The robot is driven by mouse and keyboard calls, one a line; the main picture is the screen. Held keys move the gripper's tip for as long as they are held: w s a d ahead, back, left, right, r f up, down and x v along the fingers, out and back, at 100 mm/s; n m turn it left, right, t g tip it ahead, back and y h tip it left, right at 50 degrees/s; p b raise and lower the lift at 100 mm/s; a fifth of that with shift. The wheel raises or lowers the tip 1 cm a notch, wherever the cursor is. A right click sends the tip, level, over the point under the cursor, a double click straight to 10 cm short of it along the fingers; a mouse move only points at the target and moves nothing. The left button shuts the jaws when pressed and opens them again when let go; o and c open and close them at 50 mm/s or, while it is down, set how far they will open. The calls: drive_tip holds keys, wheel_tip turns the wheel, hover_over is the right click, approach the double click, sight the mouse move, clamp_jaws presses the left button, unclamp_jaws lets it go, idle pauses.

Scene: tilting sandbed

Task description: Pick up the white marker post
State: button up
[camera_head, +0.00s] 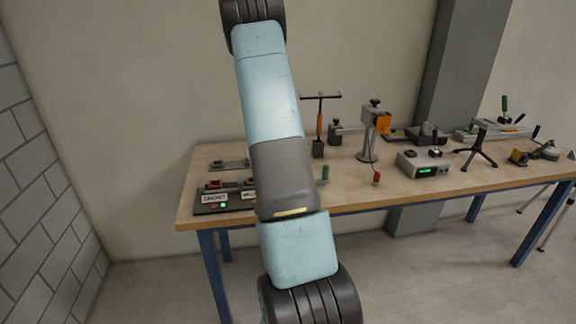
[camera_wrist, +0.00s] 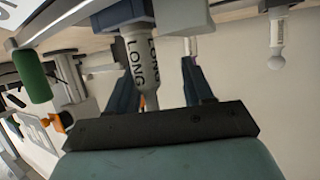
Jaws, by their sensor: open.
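In the wrist view, my gripper (camera_wrist: 162,75) is open, with its two dark blue fingers apart. A pale grey tapered body lettered LONG (camera_wrist: 142,65) shows at the left finger and partly covers it. I cannot tell whether they touch. A slim white post-like piece with a rounded end (camera_wrist: 277,45) shows at the upper right, apart from the fingers. I cannot tell which of these, if either, is the white marker post. No white post is clear in the head view, where my arm hides part of the bench and my gripper is not visible.
A wooden bench (camera_head: 400,197) on blue legs carries a stand with an orange part (camera_head: 383,124), a grey box with a green display (camera_head: 423,163) and a black tripod (camera_head: 477,147). A panel labelled SHORT (camera_head: 214,198) lies at its left. A green cylinder (camera_wrist: 32,82) shows in the wrist view.

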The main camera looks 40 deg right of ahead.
drive_tip(key=shift+s+d, duration=0.2)
drive_tip(key=shift+c, duration=1.4)
clamp_jaws()
drive_tip(key=shift+r, duration=0.1)
